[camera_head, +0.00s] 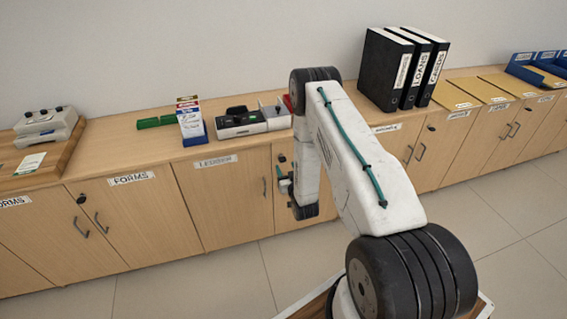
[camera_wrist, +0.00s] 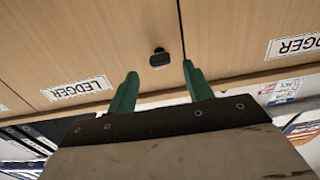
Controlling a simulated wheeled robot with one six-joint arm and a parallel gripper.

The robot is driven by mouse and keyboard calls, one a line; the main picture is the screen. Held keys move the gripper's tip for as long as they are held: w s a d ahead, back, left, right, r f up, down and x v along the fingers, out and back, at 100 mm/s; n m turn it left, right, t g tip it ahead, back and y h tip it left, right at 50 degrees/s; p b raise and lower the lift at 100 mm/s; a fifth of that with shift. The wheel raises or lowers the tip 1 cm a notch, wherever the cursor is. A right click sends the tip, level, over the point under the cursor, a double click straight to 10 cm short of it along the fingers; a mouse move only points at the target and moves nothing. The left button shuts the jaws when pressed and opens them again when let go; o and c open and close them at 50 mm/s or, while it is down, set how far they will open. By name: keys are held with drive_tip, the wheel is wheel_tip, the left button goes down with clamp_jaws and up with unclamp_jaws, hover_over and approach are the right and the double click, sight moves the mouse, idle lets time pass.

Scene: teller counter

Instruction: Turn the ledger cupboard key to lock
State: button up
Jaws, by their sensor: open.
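The ledger cupboard (camera_head: 225,205) is light wood, with a LEDGER label on its left door in the head view. The wrist view shows two doors with LEDGER labels (camera_wrist: 77,88) and a dark seam between them. A small black key (camera_wrist: 159,58) stands out from the door left of that seam. My gripper (camera_wrist: 160,69) has green fingers, open and apart, with the key seen between their tips and nothing held. Whether the fingers reach around the key in depth is unclear. In the head view my gripper (camera_head: 286,185) is at the cupboard front, partly hidden by my arm.
The counter above bears a card holder (camera_head: 192,120), a dark-topped device (camera_head: 240,122), and black binders (camera_head: 385,70) at right. A FORMS cupboard (camera_head: 150,215) with bar handles adjoins on the left. The tiled floor (camera_head: 200,290) in front is clear.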

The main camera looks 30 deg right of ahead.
sight(282, 159)
drive_tip(key=shift+x, duration=2.3)
drive_tip(key=c, duration=1)
drive_tip(key=shift+n, duration=9)
drive_tip(key=shift+f, duration=0.1)
